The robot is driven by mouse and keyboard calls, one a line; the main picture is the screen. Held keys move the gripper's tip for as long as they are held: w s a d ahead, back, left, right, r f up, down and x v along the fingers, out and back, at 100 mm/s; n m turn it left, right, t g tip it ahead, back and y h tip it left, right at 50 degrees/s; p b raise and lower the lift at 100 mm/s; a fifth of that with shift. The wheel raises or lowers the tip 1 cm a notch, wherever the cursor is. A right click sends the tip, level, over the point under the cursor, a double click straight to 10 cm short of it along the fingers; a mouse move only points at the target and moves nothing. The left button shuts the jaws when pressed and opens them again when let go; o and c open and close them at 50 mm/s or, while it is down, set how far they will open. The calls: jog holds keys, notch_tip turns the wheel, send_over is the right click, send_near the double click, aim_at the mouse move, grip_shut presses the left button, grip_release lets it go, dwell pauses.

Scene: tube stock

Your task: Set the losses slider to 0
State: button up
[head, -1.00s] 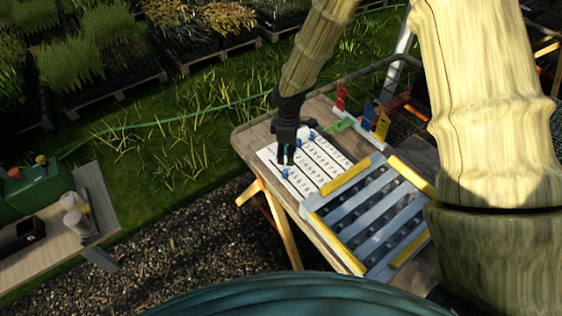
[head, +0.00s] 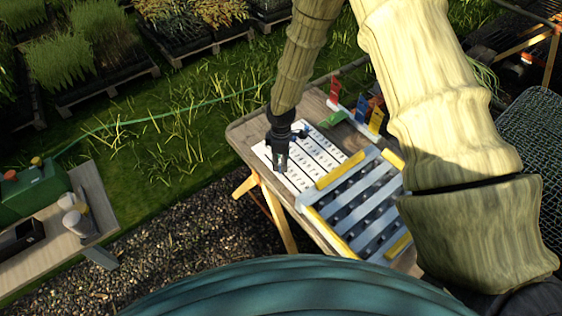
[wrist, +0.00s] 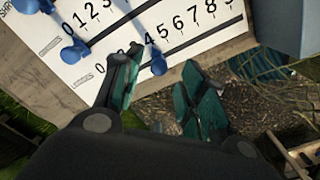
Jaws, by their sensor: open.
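The white slider board (head: 322,152) carries several numbered rows with dark slots. In the wrist view, the row nearest the board's edge has a blue slider knob (wrist: 157,62) near the 3 and 4; its 0 is to the left. A second blue knob (wrist: 72,50) stands near the 0 of the row above. The row labels are too small to read, so I cannot tell which is losses. My gripper (head: 281,170) is low over the board's near left part. In the wrist view my gripper (wrist: 160,82) is open, its fingers apart below the nearer knob, with nothing held.
A grey slatted rack with yellow edges (head: 372,203) lies right of the board. Coloured tags (head: 375,120) stand behind it. Beyond the table's left edge is grass and gravel. A side bench (head: 85,205) is at far left.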

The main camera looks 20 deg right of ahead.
jog(key=shift+f, duration=1.1)
jog(key=shift+w, duration=0.1)
jog(key=shift+c, duration=0.5)
grip_shut()
